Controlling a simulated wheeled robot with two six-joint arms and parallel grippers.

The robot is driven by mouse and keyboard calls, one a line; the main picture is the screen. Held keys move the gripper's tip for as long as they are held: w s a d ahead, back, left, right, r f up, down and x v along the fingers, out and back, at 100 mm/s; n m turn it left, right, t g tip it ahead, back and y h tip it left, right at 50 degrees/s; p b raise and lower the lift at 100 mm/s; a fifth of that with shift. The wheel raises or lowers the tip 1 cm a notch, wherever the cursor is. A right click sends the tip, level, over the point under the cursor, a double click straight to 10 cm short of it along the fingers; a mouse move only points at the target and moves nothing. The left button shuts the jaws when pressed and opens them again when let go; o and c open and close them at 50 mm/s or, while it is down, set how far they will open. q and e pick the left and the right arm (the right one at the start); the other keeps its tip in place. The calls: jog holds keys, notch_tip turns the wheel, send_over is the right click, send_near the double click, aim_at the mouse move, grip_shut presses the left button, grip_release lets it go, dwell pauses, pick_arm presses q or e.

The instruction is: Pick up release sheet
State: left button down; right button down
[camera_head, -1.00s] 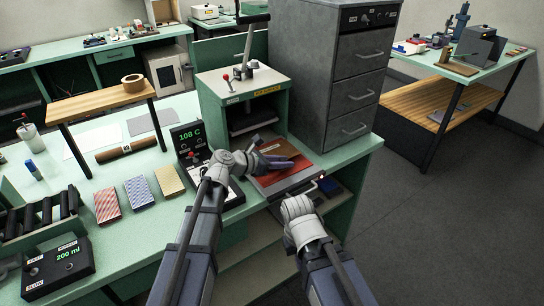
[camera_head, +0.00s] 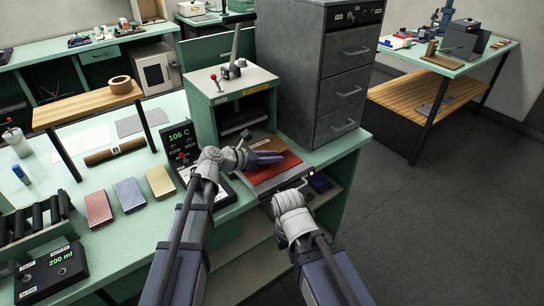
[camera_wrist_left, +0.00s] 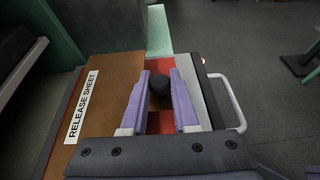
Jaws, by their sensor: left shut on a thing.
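The brown release sheet (camera_wrist_left: 98,97), with a white label, lies over the red surface of the pulled-out press tray; it also shows in the head view (camera_head: 281,146). My left gripper (camera_wrist_left: 159,82) is over the tray, its purple fingers on either side of a small dark round knob (camera_wrist_left: 159,84). It is shut on that knob; whether the knob belongs to the sheet is unclear. In the head view my left gripper (camera_head: 268,158) partly covers the sheet. My right gripper (camera_head: 294,194) is just in front of the tray's handle; its fingers are hidden behind its wrist.
The press (camera_head: 233,97) stands behind the tray, with a grey drawer cabinet (camera_head: 313,75) to its right. A control panel (camera_head: 181,138) reads 106 C. Coloured blocks (camera_head: 130,194) lie on the bench at left. The floor at right is clear.

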pick_arm(q)
notch_tip(320, 180, up, 9)
jog(key=p, duration=0.8)
jog(key=shift+f, duration=0.1)
